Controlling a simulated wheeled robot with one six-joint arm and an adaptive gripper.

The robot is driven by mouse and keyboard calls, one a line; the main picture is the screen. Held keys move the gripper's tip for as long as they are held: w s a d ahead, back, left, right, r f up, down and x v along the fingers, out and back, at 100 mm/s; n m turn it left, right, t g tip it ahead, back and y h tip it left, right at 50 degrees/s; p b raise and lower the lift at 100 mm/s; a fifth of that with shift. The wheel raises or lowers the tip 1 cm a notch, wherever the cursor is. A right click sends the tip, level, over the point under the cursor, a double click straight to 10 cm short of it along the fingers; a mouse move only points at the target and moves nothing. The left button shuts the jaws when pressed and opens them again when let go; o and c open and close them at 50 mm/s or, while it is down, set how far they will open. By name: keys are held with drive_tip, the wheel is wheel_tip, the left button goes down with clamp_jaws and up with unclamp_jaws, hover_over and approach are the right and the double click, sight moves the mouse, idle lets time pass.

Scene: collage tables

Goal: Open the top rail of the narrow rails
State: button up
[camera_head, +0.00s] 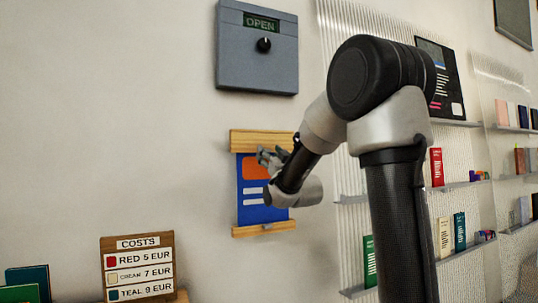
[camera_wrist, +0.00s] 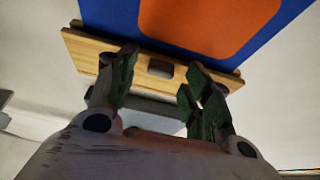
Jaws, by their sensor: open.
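The narrow rails are two wooden strips holding a blue poster (camera_head: 250,190) with an orange patch on the wall. The top rail (camera_head: 250,136) is partly behind my arm's end in the head view. The bottom rail (camera_head: 250,231) has a small grey tab. In the wrist view the top rail (camera_wrist: 95,48) crosses the upper part, with a dark grey tab (camera_wrist: 160,68) at its middle. My gripper (camera_wrist: 158,76) is open and empty, its green-padded fingers either side of the tab. Contact cannot be told.
A grey box (camera_head: 240,65) with a knob and an OPEN display hangs on the wall above the rails. A COSTS sign (camera_head: 138,267) stands lower left. Ribbed panels with shelves (camera_head: 460,184) of books are at right. The wall left of the poster is clear.

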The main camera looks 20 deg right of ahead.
drive_tip(key=shift+w+r, duration=0.2)
drive_tip(key=shift+w, duration=0.3)
clamp_jaws()
